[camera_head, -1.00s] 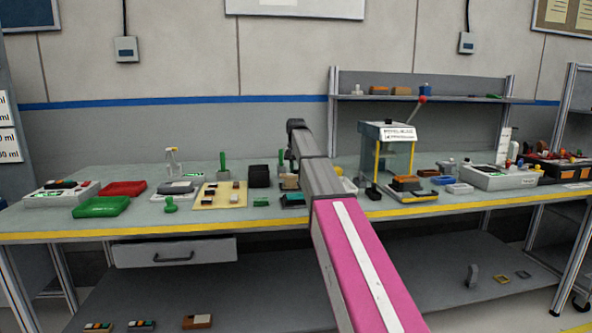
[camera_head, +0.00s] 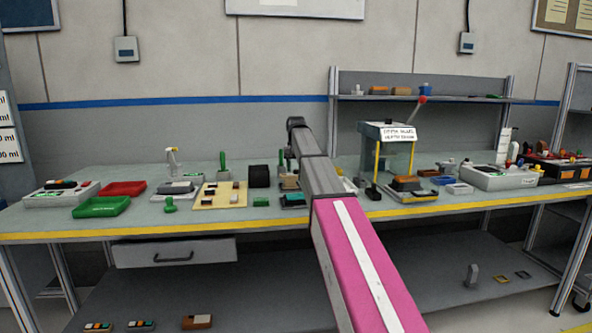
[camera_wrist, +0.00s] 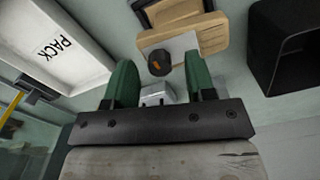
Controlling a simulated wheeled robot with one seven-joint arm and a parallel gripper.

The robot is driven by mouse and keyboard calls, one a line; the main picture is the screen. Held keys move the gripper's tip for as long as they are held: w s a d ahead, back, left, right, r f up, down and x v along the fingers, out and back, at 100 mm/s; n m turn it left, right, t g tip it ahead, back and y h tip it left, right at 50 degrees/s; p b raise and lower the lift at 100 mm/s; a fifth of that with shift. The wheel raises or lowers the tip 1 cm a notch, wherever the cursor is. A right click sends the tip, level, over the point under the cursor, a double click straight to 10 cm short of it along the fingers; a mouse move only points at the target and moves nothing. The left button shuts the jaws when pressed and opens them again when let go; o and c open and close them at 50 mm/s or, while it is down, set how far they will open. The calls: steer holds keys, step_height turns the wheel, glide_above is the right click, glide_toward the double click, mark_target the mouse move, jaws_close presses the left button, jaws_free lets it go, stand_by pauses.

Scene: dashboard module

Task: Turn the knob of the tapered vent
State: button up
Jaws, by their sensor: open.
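In the wrist view, a dark round knob (camera_wrist: 160,62) with an orange mark stands on a light plate on a tan wooden-looking body (camera_wrist: 205,38), which I take to be the vent. My gripper (camera_wrist: 158,76) shows two green fingers, spread apart. The knob appears between the fingertips in the picture, with no contact visible; I cannot tell the depth gap. A small grey metallic part (camera_wrist: 158,94) also shows between the fingers. In the head view, my arm hides most of the gripper, and a small tan thing (camera_head: 290,183) shows just left of it.
A black open box (camera_wrist: 290,45) is close on the right in the wrist view. On the bench, a yellow-posted press (camera_head: 390,150) stands right of my arm, and a cream board (camera_head: 218,203) lies left.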

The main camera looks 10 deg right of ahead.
mark_target(296, 170)
step_height(296, 170, up, 10)
stand_by(0.4)
steer(key=shift+r, duration=0.1)
